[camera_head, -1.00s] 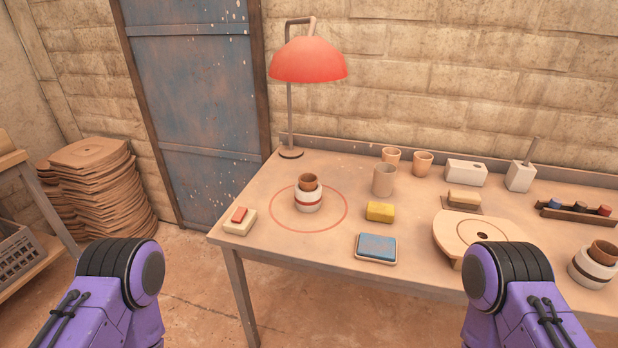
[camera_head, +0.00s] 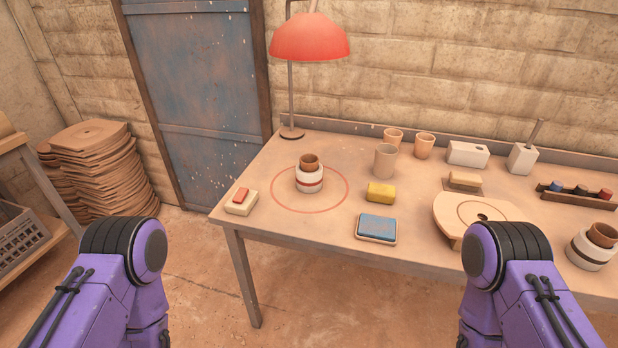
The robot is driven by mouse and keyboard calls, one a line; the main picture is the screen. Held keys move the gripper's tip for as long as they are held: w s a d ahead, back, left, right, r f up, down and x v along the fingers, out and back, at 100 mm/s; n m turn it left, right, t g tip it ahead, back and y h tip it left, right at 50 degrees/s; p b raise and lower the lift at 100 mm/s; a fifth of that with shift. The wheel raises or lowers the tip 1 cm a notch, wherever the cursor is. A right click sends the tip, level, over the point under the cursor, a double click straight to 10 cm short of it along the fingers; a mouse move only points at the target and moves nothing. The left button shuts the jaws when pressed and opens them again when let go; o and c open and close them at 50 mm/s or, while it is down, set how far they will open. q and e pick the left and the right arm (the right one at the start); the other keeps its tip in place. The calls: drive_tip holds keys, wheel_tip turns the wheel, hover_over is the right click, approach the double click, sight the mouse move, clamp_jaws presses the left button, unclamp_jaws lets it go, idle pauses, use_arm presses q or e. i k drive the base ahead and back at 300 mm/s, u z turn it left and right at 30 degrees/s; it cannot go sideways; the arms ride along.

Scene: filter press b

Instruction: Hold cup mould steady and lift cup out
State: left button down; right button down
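A white cup mould (camera_head: 309,182) with a dark red band stands upright on the table, inside a thin red circle drawn on the top. A brown cup (camera_head: 309,163) sits in it, its rim and upper wall showing above the mould. A second white mould (camera_head: 585,251) with a brown cup (camera_head: 602,235) in it stands at the right edge of the view. Only the purple arm links of my two arms show, at the lower left and lower right, apart from the moulds. Neither of my grippers is in view.
Around the circle are a pale block with a small red piece (camera_head: 241,202), a yellow sponge (camera_head: 381,192), a blue pad (camera_head: 376,228) and a grey cup (camera_head: 385,161). A red lamp (camera_head: 309,38) stands behind. A round wooden bat (camera_head: 455,215) lies to the right.

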sight(309, 168)
drive_tip(key=z, duration=0.15)
drive_tip(key=k, duration=0.4)
drive_tip(key=u, duration=1.05)
drive_tip(key=i, duration=0.75)
drive_tip(key=z, duration=0.5)
drive_tip(key=i, duration=0.75)
drive_tip(key=z, duration=0.9)
